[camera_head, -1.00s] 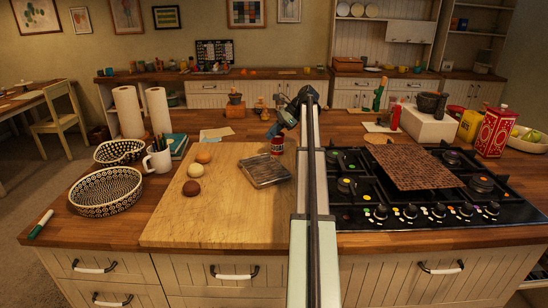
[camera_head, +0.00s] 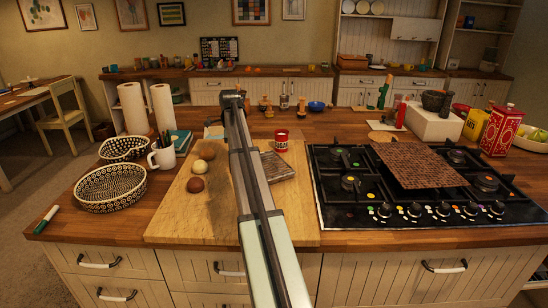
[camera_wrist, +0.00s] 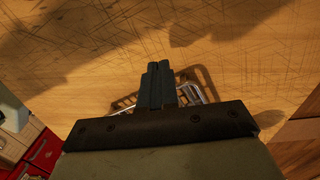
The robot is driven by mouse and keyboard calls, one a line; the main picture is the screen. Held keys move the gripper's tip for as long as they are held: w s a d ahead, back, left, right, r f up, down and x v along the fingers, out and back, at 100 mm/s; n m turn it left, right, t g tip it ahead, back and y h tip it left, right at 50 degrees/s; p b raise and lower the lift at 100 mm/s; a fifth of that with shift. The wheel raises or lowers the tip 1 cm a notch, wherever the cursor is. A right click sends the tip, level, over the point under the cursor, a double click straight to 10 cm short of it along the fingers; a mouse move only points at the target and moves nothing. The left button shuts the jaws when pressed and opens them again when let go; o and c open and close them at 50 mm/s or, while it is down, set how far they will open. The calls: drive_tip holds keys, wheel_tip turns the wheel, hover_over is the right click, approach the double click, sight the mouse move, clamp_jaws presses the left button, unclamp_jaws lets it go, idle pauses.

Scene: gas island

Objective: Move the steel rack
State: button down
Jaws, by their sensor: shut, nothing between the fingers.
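The steel rack (camera_head: 279,166), a small greyish flat piece, lies on the light wooden board just right of my arm in the head view. My arm covers its left side. In the wrist view a slotted metal rack (camera_wrist: 199,84) shows on the wood behind my fingers, its middle covered by them. My gripper (camera_wrist: 159,67) has its two dark fingers together with nothing between them, in front of the rack from this camera. I cannot tell whether they touch it. In the head view the fingers are hidden behind my arm.
The board (camera_head: 180,229) also holds several small round items left of my arm. A red can (camera_head: 281,139) stands behind the rack. The gas hob (camera_head: 335,211) is to the right, with a brown mat (camera_head: 420,165) on it. Patterned baskets (camera_head: 109,188) and a mug (camera_head: 161,158) stand left.

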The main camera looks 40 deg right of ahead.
sight(275, 165)
drive_tip(key=shift+s+d+m+g+h, duration=0.2)
drive_tip(key=shift+s+d+m+h, duration=0.2)
drive_tip(key=shift+d, duration=0.25)
drive_tip(key=shift+s+d+m+g+h, duration=0.2)
drive_tip(key=shift+s+d+m+h, duration=0.1)
drive_tip(key=shift+s+d+m, duration=0.35)
drive_tip(key=shift+d+m, duration=0.2)
drive_tip(key=shift+m, duration=0.35)
drive_tip(key=s+d, duration=0.2)
drive_tip(key=s, duration=0.1)
drive_tip(key=s+d, duration=0.2)
drive_tip(key=s, duration=0.1)
drive_tip(key=s+d, duration=0.2)
drive_tip(key=s, duration=0.1)
drive_tip(key=shift+s+d, duration=0.3)
drive_tip(key=shift+s, duration=0.05)
drive_tip(key=shift+s+d+f, duration=0.1)
drive_tip(key=shift+s+f, duration=0.05)
drive_tip(key=shift+f, duration=0.6)
drive_tip(key=shift+f, duration=0.1)
